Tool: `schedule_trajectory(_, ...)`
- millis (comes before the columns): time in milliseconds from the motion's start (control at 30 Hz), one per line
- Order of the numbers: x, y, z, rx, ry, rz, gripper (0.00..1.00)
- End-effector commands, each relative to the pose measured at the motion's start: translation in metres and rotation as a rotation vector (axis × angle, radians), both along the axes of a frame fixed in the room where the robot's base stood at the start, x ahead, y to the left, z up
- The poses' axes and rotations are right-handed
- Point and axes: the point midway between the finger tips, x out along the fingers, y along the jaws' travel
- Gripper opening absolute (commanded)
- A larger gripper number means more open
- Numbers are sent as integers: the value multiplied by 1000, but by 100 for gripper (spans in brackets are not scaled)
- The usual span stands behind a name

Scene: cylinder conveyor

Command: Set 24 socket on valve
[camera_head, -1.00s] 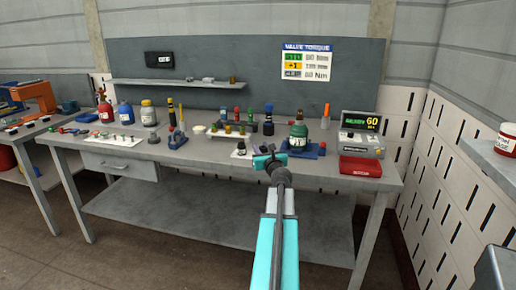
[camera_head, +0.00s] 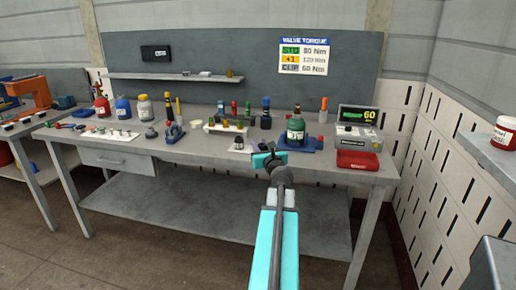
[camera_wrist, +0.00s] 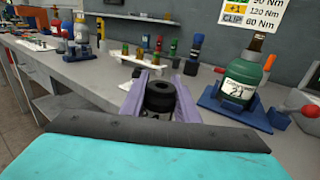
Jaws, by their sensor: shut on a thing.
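My gripper (camera_wrist: 160,92) is shut on a black socket (camera_wrist: 160,97), a short hollow cylinder with a pale mark on its side. The socket is upright between the purple fingers. In the head view my gripper (camera_head: 268,158) is over the front part of the bench, and its fingers are mostly hidden. The valve seems to be the green, bottle-shaped body (camera_wrist: 240,82) with a white label and a dark neck. It stands upright in a blue holder (camera_wrist: 212,101), apart from the socket and to its right. It also shows in the head view (camera_head: 296,132).
A pale rack (camera_wrist: 128,60) with several small coloured pieces stands behind the socket. A torque unit (camera_head: 358,127) and a red case (camera_head: 357,160) are right of the valve. Bottles and tools fill the bench's left. The grey bench (camera_head: 205,155) is bare along its front.

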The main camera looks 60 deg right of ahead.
Motion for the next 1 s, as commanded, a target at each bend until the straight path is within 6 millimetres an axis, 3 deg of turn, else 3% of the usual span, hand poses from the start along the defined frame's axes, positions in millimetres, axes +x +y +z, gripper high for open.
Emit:
schedule_trajectory(267, 2, 2, -1, 0, 0, 6, 3)
schedule_trajectory(467, 24, 20, -9, 1, -1, 60, 3)
schedule_trajectory(667, 68, 61, -26, 1, 0, 181, 3)
schedule_trajectory(1000, 147, 163, -60, 1, 0, 445, 3)
